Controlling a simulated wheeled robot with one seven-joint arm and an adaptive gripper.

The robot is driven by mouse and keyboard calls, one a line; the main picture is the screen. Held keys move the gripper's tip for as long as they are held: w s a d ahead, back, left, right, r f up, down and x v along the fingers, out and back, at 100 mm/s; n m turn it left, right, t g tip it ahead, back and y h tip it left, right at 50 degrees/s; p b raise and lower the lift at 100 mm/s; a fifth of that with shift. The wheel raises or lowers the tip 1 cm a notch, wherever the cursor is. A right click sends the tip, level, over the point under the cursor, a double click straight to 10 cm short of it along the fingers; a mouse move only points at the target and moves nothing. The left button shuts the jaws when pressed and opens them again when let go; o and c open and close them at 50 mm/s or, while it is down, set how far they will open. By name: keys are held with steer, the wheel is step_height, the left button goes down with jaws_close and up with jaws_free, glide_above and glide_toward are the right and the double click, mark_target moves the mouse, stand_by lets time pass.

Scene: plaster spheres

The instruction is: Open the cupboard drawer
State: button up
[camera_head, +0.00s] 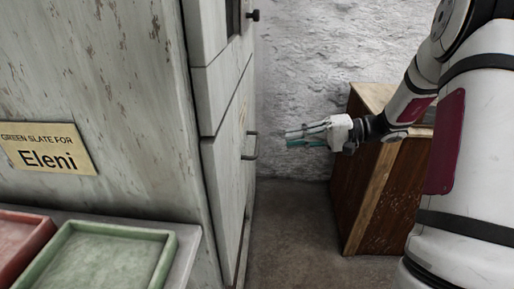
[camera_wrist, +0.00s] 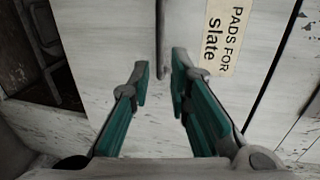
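The worn white cupboard (camera_head: 110,110) fills the left of the head view. A bar handle (camera_head: 250,147) stands out from its front, and it also shows as an upright bar in the wrist view (camera_wrist: 161,42). My gripper (camera_head: 288,137) is to the right of the handle, with its teal-lined fingers pointing at the cupboard front. In the wrist view my gripper (camera_wrist: 160,68) is open, its fingertips apart and nothing clasped between them. The handle lines up with the gap between the fingers. I cannot tell how close the tips are to it.
A label reading "PADS FOR Slate" (camera_wrist: 222,38) is on the pale front. A dark knob (camera_head: 253,15) sits higher on the cupboard. A wooden cabinet (camera_head: 375,200) stands behind my arm. Green (camera_head: 165,262) and red (camera_head: 45,232) trays lie at lower left. Floor between is clear.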

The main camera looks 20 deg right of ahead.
mark_target(257, 142)
steer(key=b+x, duration=0.2)
steer(key=x, duration=0.8)
steer(key=shift+w+a+b, duration=0.1)
steer(key=shift+a+b, duration=0.15)
steer(key=shift+b, duration=0.15)
steer(key=shift+c, duration=0.6)
jaws_close()
